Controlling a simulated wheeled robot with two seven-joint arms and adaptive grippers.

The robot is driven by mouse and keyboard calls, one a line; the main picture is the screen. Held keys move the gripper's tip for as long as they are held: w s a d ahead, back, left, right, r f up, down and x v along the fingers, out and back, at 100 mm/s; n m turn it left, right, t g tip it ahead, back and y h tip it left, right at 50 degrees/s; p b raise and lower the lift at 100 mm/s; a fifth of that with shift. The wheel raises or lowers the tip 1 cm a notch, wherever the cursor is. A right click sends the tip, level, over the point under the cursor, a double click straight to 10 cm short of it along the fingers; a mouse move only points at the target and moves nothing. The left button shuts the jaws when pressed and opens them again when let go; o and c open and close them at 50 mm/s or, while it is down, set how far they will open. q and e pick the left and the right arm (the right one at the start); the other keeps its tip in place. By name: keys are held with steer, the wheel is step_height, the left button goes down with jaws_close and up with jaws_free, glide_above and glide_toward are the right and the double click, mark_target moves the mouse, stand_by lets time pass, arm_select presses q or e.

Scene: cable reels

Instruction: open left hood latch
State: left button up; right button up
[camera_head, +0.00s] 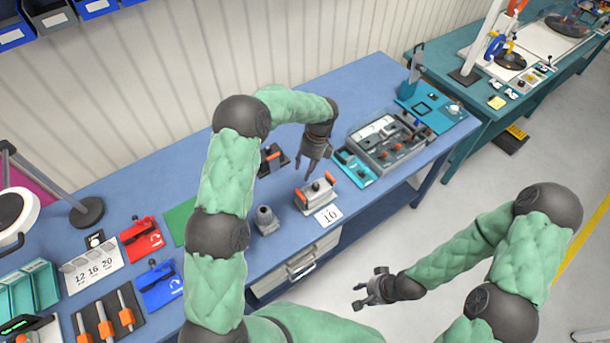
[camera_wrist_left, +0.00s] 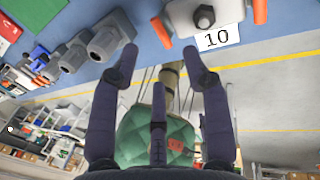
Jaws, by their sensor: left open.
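The grey hood (camera_head: 317,192) stands on the blue bench near its front edge, with an orange latch on each side and a card reading 10 in front. The left latch (camera_head: 299,200) and the right latch (camera_head: 331,179) both show. In the left wrist view the hood (camera_wrist_left: 204,16) is at the top, with an orange latch (camera_wrist_left: 162,32) to its left. My left gripper (camera_head: 309,170) is open and empty, fingers pointing down just above and behind the hood. In the wrist view its fingertips (camera_wrist_left: 160,58) are spread apart below the latch. My right gripper (camera_head: 360,296) is open and empty over the floor.
A grey cylindrical fitting (camera_head: 265,220) stands left of the hood. A black base with an orange part (camera_head: 272,160) lies behind. Free bench surface lies between the fitting and the hood.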

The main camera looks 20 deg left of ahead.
mark_target(298, 193)
arm_select(q)
steer(key=x, duration=0.3)
steer(key=p+x, duration=0.1)
steer(key=x, duration=0.2)
steer(key=s+x, duration=0.1)
steer(key=x, duration=0.2)
steer(key=shift+s+a+f+p, duration=0.1)
steer(key=shift+s+f+p, duration=0.1)
steer(key=shift+f+p, duration=0.1)
steer(key=shift+w+f, duration=0.1)
steer(key=shift+f, duration=0.2)
jaws_close()
arm_select(e)
steer(key=shift+s+r, duration=0.25)
steer(key=shift+r, duration=0.25)
steer(key=shift+s+r, duration=0.25)
steer(key=shift+r, duration=0.2)
